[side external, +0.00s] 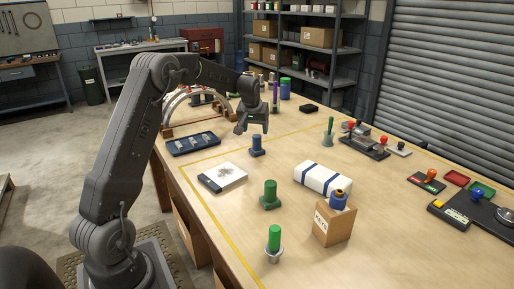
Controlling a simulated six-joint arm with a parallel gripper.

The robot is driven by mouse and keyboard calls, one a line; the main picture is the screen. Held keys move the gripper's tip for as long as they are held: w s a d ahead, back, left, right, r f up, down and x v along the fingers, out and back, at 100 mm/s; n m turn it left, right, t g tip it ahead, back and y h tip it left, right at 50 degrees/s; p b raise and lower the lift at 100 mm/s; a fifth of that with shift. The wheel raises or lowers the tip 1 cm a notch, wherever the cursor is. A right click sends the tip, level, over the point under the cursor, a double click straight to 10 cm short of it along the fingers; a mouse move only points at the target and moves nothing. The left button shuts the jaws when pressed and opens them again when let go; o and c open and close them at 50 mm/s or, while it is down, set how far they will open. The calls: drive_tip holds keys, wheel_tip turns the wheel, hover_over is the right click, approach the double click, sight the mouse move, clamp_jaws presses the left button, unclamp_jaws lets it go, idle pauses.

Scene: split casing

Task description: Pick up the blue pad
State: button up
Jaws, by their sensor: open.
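I cannot pick out a flat blue pad with certainty. The flat pads at the right edge of the table look red (457,178) and green (483,189). A small blue block-like piece (257,146) with a wider base stands upright on the table. My gripper (251,130) is open and empty, pointing down a little above and beside this blue piece. The gap between them is hard to judge. A blue-handled stamp (478,194) stands by the green pad.
A dark blue tray (194,144), a white booklet (222,178) and a green piece (270,195) lie nearby. A white bundle with blue bands (323,180) and a cardboard box (333,225) stand to the right.

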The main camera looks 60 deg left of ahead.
sight(257, 136)
drive_tip(key=x, duration=0.3)
drive_tip(key=shift+w+a+f, duration=0.1)
drive_tip(key=shift+a+f, duration=0.05)
drive_tip(key=shift+f, duration=0.2)
drive_tip(key=x, duration=0.5)
drive_tip(key=shift+w+a+r, duration=0.15)
drive_tip(key=shift+w+a, duration=0.05)
drive_tip(key=shift+a, duration=0.1)
drive_tip(key=c, duration=1)
